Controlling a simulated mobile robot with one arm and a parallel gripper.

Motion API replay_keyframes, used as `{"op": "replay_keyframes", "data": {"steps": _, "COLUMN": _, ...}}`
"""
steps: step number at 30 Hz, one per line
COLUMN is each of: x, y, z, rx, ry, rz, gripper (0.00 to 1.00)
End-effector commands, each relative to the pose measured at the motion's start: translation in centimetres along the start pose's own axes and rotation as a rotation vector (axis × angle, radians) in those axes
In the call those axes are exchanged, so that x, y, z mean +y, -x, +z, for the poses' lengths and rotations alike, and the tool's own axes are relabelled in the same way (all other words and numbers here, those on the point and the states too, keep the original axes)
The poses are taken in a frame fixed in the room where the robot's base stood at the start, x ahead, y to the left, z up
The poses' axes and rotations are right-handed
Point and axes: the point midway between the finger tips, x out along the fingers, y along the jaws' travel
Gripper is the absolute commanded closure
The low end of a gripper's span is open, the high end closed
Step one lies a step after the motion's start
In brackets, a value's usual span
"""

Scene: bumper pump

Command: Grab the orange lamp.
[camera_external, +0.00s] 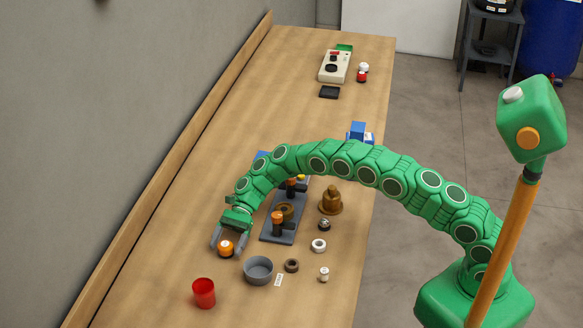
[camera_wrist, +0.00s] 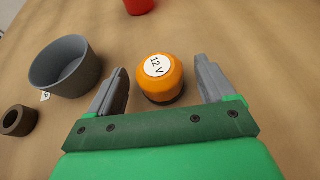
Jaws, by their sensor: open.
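The orange lamp (camera_external: 226,248) is a small rounded orange piece with a dark base, standing on the wooden table at the near left. In the wrist view the orange lamp (camera_wrist: 160,78) shows a white round label reading "12 V" on top. My gripper (camera_external: 226,246) reaches down over the table by the lamp. In the wrist view my gripper (camera_wrist: 162,84) is open, with one grey finger on each side of the lamp. Nothing is held.
A grey bowl (camera_external: 258,270) stands close to the right of the lamp, and a red cup (camera_external: 204,293) stands nearer the camera. A brown ring (camera_external: 291,265), a white ring (camera_external: 319,245) and a dark fixture plate (camera_external: 270,238) lie further right. A wooden ledge runs along the wall.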

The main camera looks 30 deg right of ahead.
Motion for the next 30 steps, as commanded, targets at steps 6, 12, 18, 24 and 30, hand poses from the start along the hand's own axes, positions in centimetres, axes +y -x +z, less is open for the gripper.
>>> {"op": "replay_keyframes", "data": {"steps": 6, "x": -0.04, "y": -1.6, "z": 0.02, "rx": 0.001, "ry": 0.0, "rz": -0.001, "gripper": 0.17}}
{"op": "replay_keyframes", "data": {"steps": 12, "x": -0.03, "y": -1.55, "z": 0.01, "rx": 0.0, "ry": 0.0, "rz": -0.001, "gripper": 0.25}}
{"op": "replay_keyframes", "data": {"steps": 18, "x": -0.02, "y": -1.54, "z": 0.02, "rx": 0.0, "ry": 0.0, "rz": -0.001, "gripper": 0.56}}
{"op": "replay_keyframes", "data": {"steps": 24, "x": -0.02, "y": -1.53, "z": 0.03, "rx": 0.0, "ry": 0.001, "rz": -0.001, "gripper": 0.74}}
{"op": "replay_keyframes", "data": {"steps": 30, "x": -0.02, "y": -1.47, "z": 0.16, "rx": 0.0, "ry": 0.001, "rz": -0.001, "gripper": 0.75}}
